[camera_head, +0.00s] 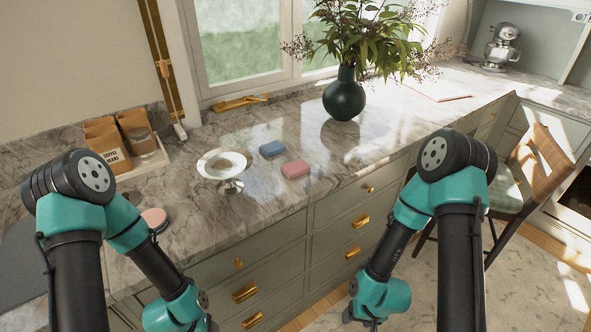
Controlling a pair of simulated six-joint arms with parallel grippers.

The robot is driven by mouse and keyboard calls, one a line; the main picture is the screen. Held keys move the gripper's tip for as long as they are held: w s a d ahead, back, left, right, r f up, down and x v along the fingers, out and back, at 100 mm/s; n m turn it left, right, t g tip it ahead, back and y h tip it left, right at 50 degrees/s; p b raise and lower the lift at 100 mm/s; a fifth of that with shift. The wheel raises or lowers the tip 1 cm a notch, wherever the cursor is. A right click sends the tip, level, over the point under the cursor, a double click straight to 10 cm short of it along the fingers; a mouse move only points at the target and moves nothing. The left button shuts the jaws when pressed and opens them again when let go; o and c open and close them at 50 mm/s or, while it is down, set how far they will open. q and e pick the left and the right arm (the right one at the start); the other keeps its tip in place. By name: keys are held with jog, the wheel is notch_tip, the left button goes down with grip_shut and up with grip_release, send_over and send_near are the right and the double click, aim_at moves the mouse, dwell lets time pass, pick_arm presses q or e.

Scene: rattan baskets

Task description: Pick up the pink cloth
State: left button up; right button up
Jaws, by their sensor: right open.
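The pink cloth (295,169) looks like a small folded block. It lies flat on the marble counter (250,205), near its front edge and right of a white footed dish. My right gripper (352,314) shows only as a small dark part below my right arm's wrist at the bottom of the view. It is open, low in front of the drawers and well away from the cloth; its fingertips are not clearly seen. My left arm bends down at the left, and its gripper is out of view below the frame.
A blue folded cloth (272,149) lies just behind the pink one. The white footed dish (225,168) stands to the left. A dark vase (344,98) with branches stands behind. A tray with coffee bags (105,140) is at the left. A chair (540,165) stands at the right.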

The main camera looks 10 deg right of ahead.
jog(key=o, duration=0.6)
jog(key=shift+o, duration=0.2)
jog(key=shift+w, duration=0.1)
